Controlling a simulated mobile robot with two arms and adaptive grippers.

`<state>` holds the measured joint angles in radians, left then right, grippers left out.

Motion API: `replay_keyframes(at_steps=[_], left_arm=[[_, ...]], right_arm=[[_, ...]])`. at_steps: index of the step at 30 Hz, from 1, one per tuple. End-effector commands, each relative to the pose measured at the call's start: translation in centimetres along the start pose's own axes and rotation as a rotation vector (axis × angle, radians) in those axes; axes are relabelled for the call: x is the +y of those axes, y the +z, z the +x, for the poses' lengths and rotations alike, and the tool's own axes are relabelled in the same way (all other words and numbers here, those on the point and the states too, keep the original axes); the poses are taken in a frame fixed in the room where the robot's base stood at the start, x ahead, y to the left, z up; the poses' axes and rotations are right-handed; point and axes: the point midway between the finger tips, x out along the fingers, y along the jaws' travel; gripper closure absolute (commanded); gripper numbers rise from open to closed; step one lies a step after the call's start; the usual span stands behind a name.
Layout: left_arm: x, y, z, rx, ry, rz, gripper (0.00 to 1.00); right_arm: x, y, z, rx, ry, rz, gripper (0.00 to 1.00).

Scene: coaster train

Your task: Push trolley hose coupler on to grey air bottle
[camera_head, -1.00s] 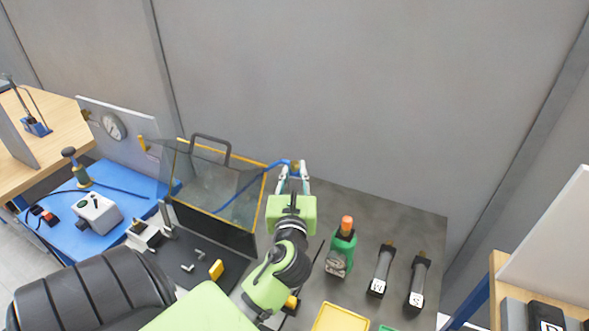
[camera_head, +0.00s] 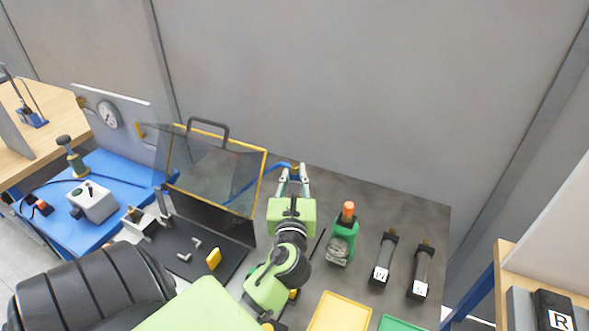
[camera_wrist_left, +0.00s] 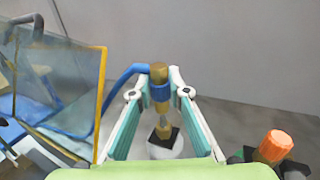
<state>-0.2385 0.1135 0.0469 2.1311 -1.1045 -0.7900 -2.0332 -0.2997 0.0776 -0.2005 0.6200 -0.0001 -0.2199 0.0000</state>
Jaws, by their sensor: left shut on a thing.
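My left gripper (camera_head: 293,180) is shut on the hose coupler (camera_wrist_left: 158,75), a brass piece with a blue collar. A blue hose (camera_wrist_left: 122,78) runs from it to the left, also seen in the head view (camera_head: 276,167). In the left wrist view, a brass stem shows below the collar. Under it are a dark square part and the pale top of the grey air bottle (camera_wrist_left: 168,151), between the fingers. The coupler looks in line with the bottle; I cannot tell whether it is fully seated. The gripper hides the bottle in the head view. My right gripper is out of view.
A green bottle with an orange top (camera_head: 343,237) stands right of my gripper. Two dark labelled cylinders (camera_head: 384,258) (camera_head: 421,272) stand beyond it. A clear yellow-edged guard (camera_head: 210,168) rises on the left. A yellow tray (camera_head: 340,313) is in front. The grey tabletop is bare behind the bottles.

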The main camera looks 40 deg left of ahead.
Motion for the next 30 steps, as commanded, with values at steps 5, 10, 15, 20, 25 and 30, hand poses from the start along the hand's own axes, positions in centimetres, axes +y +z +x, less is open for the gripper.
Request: replay_keyframes(at_steps=[5,10,15,20,25,30], left_arm=[[0.0,0.07,0.0,-0.001,0.0,0.0,1.0],[0.01,0.08,0.0,-0.001,0.0,0.0,1.0],[0.01,0.14,0.0,-0.001,0.0,0.001,1.0],[0.01,0.13,-0.01,-0.001,0.0,0.002,1.0],[0.01,0.06,-0.02,-0.001,0.0,0.001,1.0],[0.01,0.06,-0.02,-0.001,0.0,0.001,1.0]], right_arm=[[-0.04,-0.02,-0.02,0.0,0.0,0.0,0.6],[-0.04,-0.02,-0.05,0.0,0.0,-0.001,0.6],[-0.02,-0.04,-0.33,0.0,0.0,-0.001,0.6],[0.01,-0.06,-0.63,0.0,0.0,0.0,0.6],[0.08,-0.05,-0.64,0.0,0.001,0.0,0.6],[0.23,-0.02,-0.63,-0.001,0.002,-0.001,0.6]])
